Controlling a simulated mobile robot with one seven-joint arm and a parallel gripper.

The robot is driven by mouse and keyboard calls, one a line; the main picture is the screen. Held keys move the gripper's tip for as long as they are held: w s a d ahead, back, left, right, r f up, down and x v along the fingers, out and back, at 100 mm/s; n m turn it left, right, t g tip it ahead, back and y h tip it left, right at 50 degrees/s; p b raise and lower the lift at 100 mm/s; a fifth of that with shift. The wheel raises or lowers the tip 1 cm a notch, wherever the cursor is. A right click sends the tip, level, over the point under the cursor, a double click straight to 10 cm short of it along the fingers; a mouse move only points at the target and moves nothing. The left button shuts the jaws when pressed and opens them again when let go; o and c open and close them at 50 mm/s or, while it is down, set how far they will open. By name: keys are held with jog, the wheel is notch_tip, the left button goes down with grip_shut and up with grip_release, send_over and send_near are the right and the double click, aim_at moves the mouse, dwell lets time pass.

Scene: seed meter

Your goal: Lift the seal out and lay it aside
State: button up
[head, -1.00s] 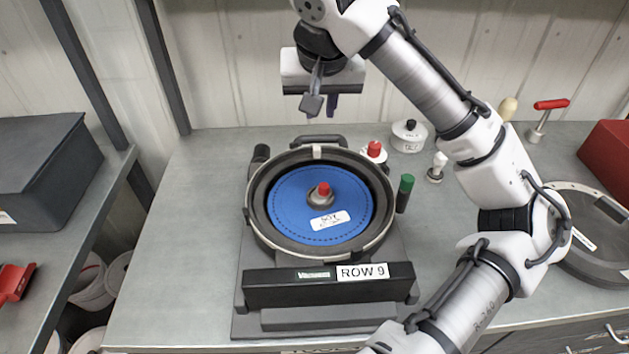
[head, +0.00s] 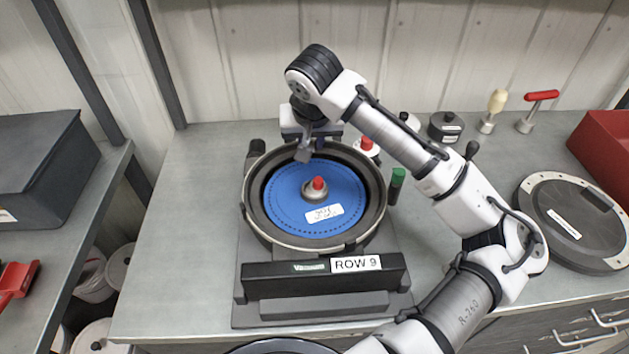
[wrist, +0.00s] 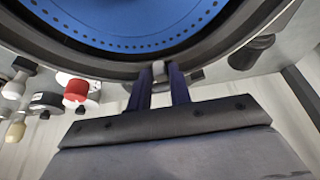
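The seed meter's round dark housing (head: 257,217) stands on a grey base and faces up. Inside it lies a blue disc (head: 283,205) with a red-tipped hub (head: 318,184) and a white label. A dark ring surrounds the disc; I cannot tell whether it is the seal. My gripper (head: 311,150) points down at the far rim of the housing. In the wrist view its two dark blue fingers (wrist: 161,72) stand apart, one on each side of a small grey tab (wrist: 159,69) at the rim. I cannot see whether they touch the tab. The arm hides part of the far rim.
A green handle (head: 397,183) and a red-topped white pot (head: 366,146) stand close right of the housing. A dark pot (head: 446,127) and brushes stand farther back. A round cover (head: 540,205) lies at the right. The bench left of the meter is clear (head: 190,220).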

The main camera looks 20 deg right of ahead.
jog(key=shift+w+f, duration=0.1)
jog(key=shift+f, duration=0.15)
grip_shut()
jog(key=shift+r, duration=0.1)
notch_tip(320, 180, up, 20)
jog(key=b, duration=0.2)
dwell(0.4)
